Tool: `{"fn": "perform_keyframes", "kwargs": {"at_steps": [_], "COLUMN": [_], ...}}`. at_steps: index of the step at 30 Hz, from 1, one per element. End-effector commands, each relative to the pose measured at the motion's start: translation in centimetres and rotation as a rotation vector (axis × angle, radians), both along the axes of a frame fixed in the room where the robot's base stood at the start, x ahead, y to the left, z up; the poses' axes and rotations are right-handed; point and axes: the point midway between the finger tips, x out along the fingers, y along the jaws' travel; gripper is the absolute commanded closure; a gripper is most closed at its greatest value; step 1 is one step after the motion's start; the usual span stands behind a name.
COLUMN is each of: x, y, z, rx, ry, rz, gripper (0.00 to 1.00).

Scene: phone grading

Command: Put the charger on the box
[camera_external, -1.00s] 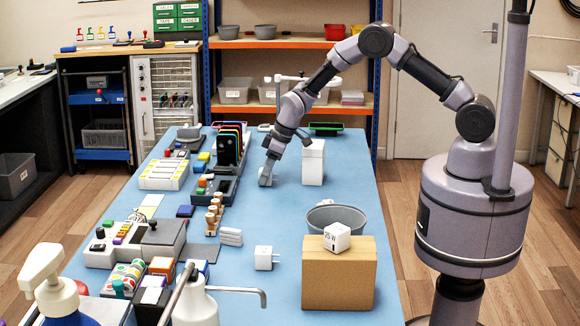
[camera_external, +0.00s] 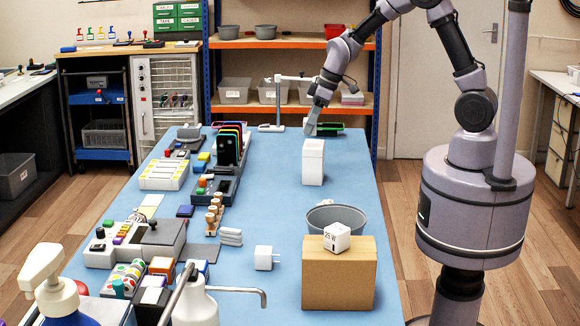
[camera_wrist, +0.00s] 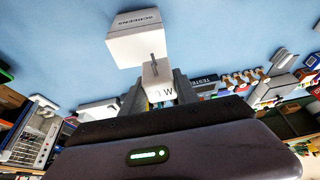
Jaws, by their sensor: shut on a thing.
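My gripper (camera_external: 312,122) is shut on a white charger (camera_wrist: 158,88), which has a metal prong and a printed "W". In the wrist view, my gripper (camera_wrist: 158,92) has a finger on each side of it. It is held above the far part of the table, behind the white box (camera_external: 313,163), whose top reads "SCREENS" in the wrist view (camera_wrist: 134,42). A cardboard box (camera_external: 338,280) stands at the front right with a white cube charger (camera_external: 337,237) on top. Another white charger (camera_external: 264,258) with prongs lies left of the cardboard box.
A grey bowl (camera_external: 320,215) stands behind the cardboard box. A white stand (camera_external: 271,127) and a green-edged tray (camera_external: 328,128) are at the far end near my gripper. Trays and tools crowd the table's left side. The blue table (camera_external: 262,205) is clear around the white box.

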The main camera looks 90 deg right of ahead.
Motion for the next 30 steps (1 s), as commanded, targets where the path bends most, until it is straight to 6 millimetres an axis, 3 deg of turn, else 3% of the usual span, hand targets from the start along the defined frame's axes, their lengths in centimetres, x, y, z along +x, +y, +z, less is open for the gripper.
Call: {"fn": "perform_keyframes", "kwargs": {"at_steps": [3, 6, 9, 11, 14, 24, 30], "x": [-6.8, -11.3, -14.0, -14.7, -13.7, -3.0, -0.4], "y": [0.8, 2.0, 2.8, 3.1, 2.7, -1.7, -2.8], "z": [1.2, 1.4, 1.3, 1.2, 1.0, -0.3, -0.8], "rx": [-0.002, -0.003, -0.003, -0.004, -0.004, -0.004, -0.004], "ry": [-0.004, -0.006, -0.006, -0.005, -0.005, -0.005, -0.005], "rz": [0.002, 0.006, 0.01, 0.011, 0.013, 0.015, 0.012], "gripper": [1.0, 1.0, 1.0, 1.0, 1.0, 1.0, 1.0]}}
